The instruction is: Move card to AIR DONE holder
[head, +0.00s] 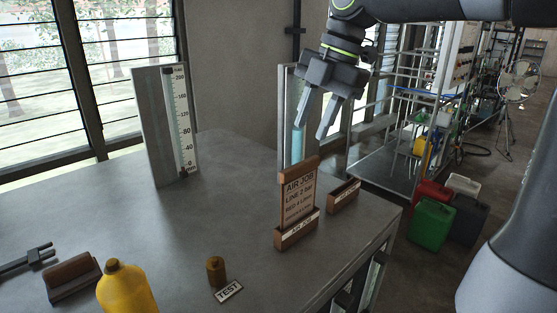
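The card (299,194), brown-framed and headed "AIR JOB", stands upright in a small wooden holder (297,233) near the table's right side. A second wooden holder (343,197) stands just right of and behind it; it looks empty, and its label is too small to read. My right gripper (314,128) hangs from above, above and a little behind the card, fingers pointing down. Its fingers are apart with nothing between them, and it does not touch the card. My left gripper is not in view.
A scale board (172,125) and a blue-filled tube (298,143) stand at the back. A yellow bottle (126,289), a brown block (73,279), a dark pronged tool (32,260) and a small brown cylinder (215,270) are at the front left. The table's middle is clear.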

